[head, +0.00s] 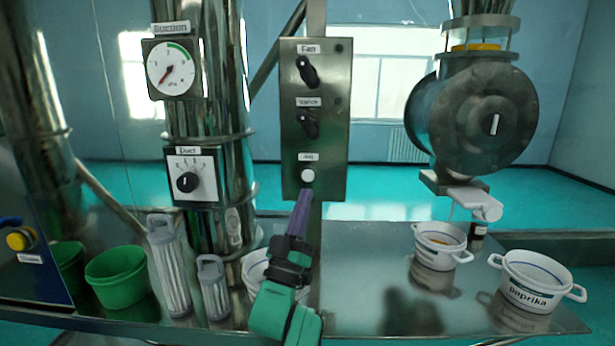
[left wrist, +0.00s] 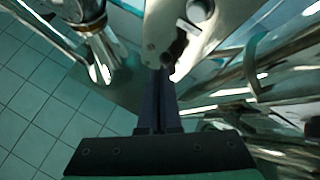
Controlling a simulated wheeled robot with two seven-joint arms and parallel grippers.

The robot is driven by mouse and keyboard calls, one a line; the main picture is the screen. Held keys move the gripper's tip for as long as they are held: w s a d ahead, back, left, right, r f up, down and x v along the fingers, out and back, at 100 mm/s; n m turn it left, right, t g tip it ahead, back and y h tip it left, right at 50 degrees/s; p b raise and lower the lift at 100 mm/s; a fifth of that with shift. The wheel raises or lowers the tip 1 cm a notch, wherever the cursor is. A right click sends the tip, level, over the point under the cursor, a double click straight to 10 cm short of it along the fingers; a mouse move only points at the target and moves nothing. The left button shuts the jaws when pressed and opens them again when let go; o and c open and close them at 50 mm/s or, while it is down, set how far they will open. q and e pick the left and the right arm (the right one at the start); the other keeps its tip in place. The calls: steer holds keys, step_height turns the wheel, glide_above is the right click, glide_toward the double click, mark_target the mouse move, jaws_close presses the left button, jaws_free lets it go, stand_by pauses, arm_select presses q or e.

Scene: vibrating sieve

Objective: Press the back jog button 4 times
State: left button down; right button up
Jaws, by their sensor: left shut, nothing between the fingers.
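A white round jog button (head: 308,175) sits low on the upright metal control panel (head: 316,135), under a label that seems to read "Jog". My left gripper (head: 304,193) is shut and empty, with its fingers pointing up just below the button. I cannot tell whether the fingertips touch it. The shut fingers also show in the left wrist view (left wrist: 160,85), with their tips against a pale metal shape. My right gripper is not in view.
Above the button are the black Valve knob (head: 308,123) and Fan knob (head: 308,72). On the metal table (head: 375,265) stand a green tub (head: 117,278), clear ribbed cylinders (head: 168,270) and white pots, one labelled paprika (head: 535,283). A duct dial (head: 190,182) is left of the panel.

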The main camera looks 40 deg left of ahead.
mark_target(308, 175)
arm_select(q)
steer(key=w+a+b, duration=0.1)
steer(key=w+a, duration=0.4)
steer(key=w, duration=0.2)
steer(key=shift+f, duration=0.15)
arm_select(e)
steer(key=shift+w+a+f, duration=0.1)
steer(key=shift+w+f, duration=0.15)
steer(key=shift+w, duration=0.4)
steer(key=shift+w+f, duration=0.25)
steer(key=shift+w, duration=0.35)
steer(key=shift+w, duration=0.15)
arm_select(q)
steer(key=shift+a, duration=0.1)
stand_by(0.3)
steer(key=shift+w+a, duration=0.2)
steer(key=shift+w, duration=0.15)
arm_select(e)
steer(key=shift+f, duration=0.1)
